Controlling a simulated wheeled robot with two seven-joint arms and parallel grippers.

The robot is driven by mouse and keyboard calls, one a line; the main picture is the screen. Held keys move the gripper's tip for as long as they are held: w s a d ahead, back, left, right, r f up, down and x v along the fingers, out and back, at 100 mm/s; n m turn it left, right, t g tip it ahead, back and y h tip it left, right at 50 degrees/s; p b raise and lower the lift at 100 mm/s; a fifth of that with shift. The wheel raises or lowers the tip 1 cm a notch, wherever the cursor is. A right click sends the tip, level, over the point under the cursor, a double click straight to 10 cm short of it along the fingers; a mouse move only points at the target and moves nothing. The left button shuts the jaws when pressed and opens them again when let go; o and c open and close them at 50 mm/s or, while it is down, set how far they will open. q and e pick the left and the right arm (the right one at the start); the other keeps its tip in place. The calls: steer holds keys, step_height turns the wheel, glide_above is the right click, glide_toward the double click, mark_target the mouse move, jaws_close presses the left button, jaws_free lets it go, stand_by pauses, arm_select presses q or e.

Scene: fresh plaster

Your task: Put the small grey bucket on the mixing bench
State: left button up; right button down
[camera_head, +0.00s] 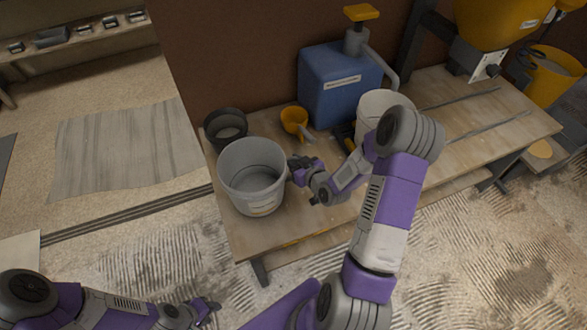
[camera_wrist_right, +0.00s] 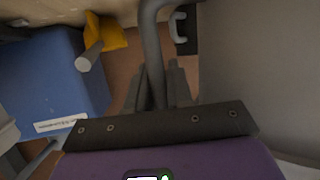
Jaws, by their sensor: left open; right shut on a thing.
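The small grey bucket (camera_head: 255,190) is upright over the front left part of the mixing bench (camera_head: 320,215). I cannot tell whether its base touches the top. My right gripper (camera_head: 294,170) is at the bucket's right side, shut on it near the rim. In the right wrist view the fingers (camera_wrist_right: 163,88) are close together around a grey curved bar, with a broad grey wall (camera_wrist_right: 260,65) to the right. My left gripper (camera_head: 208,308) is open and empty, low in front of the bench.
A dark pot (camera_head: 226,125), an orange scoop (camera_head: 294,121) and a blue jug (camera_head: 338,90) with a yellow-topped pump stand behind the bucket. A second pale bucket (camera_head: 375,103) is partly hidden by my right arm. The bench's right part is mostly clear.

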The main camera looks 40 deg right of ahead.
step_height(320, 180, down, 3)
steer(key=shift+b, duration=0.45)
steer(key=shift+f, duration=0.2)
steer(key=c, duration=1)
jaws_free()
steer(key=shift+r, duration=0.15)
